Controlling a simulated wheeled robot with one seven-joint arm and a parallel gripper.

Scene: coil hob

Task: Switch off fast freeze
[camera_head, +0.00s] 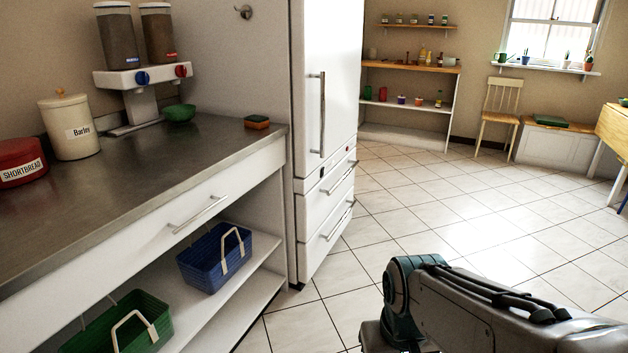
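A tall white fridge-freezer (337,70) stands in the middle of the view, just past the end of the counter. Its upper door has a long vertical handle (322,115), and two lower drawers (325,212) have bar handles. Small dark spots show on the strip between the door and the drawers; they are too small to read. I cannot make out a fast freeze control. The doors and drawers look shut. My arm shows at the lower right, in front of the tiled floor and apart from the fridge. My gripper is not in view.
A steel-topped counter (200,150) runs along the left, holding a dispenser (150,78), canisters, a green bowl (180,112) and a sponge (256,122). Baskets sit on the shelf below. Tiled floor (440,210) is clear to the right, with a chair (500,110) far back.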

